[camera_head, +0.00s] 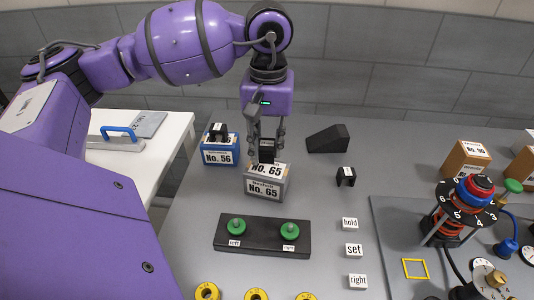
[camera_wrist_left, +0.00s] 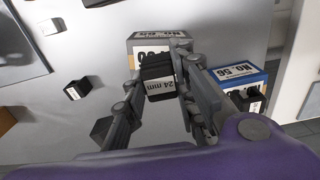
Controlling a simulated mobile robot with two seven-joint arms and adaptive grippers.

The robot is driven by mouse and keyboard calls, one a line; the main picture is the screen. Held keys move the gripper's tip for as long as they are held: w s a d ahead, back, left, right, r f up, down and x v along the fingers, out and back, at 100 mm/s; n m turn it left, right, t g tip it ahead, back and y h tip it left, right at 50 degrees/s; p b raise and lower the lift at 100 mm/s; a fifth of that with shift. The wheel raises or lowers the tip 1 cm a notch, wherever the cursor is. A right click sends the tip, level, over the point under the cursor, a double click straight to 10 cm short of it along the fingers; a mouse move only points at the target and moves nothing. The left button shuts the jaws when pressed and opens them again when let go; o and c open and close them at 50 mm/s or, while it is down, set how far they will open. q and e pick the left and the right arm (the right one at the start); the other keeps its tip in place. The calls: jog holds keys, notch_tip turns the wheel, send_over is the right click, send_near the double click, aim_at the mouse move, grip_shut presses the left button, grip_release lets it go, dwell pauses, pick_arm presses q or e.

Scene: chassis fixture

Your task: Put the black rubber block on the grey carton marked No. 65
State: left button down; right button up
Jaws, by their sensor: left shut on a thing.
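My left gripper (camera_head: 266,146) is shut on a black rubber block (camera_head: 267,154), held over the grey carton marked No. 65 (camera_head: 264,187). The block's lower end overlaps the far part of the carton's top; I cannot tell whether they touch. In the left wrist view the block (camera_wrist_left: 158,83) bears a "24 mm" label and sits between the fingers (camera_wrist_left: 160,90), with the carton (camera_wrist_left: 148,41) behind it, partly hidden. My right gripper is not in view.
A blue carton marked No. 56 (camera_head: 221,153) with a black block (camera_head: 218,132) on top stands to the left. A black wedge (camera_head: 328,139) and a small labelled black block (camera_head: 346,176) lie to the right. A dark panel with green knobs (camera_head: 263,237) lies in front.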

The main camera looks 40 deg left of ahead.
aim_at(267, 168)
pick_arm(q)
jog(key=shift+w+a+f, duration=0.1)
jog(key=shift+w+f, duration=0.05)
jog(key=shift+f, duration=0.8)
jog(key=shift+w+a+f, duration=0.1)
jog(key=shift+f, duration=0.8)
jog(key=shift+d+f, duration=0.1)
jog(key=shift+f, duration=0.15)
jog(key=c, duration=1.4)
grip_release()
jog(key=shift+r, duration=0.1)
jog(key=shift+c, duration=0.2)
notch_tip(267, 168, up, 12)
jog(key=shift+r, duration=0.2)
